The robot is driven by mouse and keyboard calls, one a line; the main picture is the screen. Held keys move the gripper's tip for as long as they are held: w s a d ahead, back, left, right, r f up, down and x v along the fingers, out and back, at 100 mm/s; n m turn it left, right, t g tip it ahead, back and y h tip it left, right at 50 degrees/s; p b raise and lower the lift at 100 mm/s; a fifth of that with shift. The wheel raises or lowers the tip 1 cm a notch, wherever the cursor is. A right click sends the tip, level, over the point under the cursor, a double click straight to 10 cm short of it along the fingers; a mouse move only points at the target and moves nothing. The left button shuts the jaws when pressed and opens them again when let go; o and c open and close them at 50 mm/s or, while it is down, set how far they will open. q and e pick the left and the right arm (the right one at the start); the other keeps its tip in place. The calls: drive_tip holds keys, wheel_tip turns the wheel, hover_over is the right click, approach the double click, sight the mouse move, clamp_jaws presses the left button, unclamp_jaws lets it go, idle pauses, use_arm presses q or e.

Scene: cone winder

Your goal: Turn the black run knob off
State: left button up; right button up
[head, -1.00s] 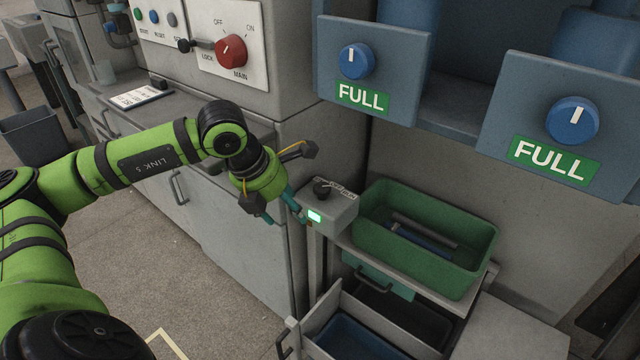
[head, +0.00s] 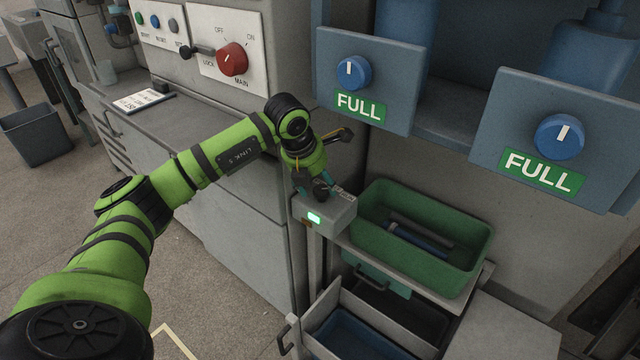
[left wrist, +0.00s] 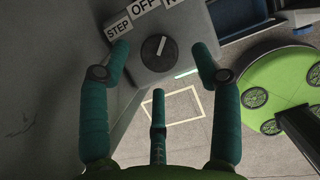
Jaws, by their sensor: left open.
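The black run knob (head: 321,189) sits on top of a small grey control box (head: 338,215), partly hidden by my left gripper in the head view. In the left wrist view the knob (left wrist: 158,48) has a white pointer line aimed up and slightly right, toward a label cut off after "R". The OFF label (left wrist: 145,7) and STEP label (left wrist: 118,28) are left of that. My left gripper (head: 318,180) is over the box. Its teal fingers stand open on either side of the knob, apart from it in the wrist view (left wrist: 162,58). My right gripper is not visible.
A green bin (head: 372,235) with rods stands right of the box, above an open drawer (head: 375,340). Blue panels with blue knobs (head: 354,72) and FULL labels hang above. A red main switch (head: 232,58) is on the cabinet.

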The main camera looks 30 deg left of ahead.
use_arm(q)
drive_tip(key=shift+x, duration=1.3)
drive_tip(key=c, duration=1.2)
drive_tip(key=shift+o, duration=0.2)
drive_tip(key=shift+r, duration=0.1)
drive_tip(key=shift+n, duration=0.4)
drive_tip(key=n+y, duration=0.2)
drive_tip(key=n, duration=0.2)
drive_tip(key=shift+w+d, duration=0.1)
drive_tip(key=shift+d, duration=0.05)
drive_tip(key=shift+r+n+g+y, duration=0.15)
drive_tip(key=shift+n+g+y, duration=0.35)
drive_tip(key=shift+n, duration=1.5)
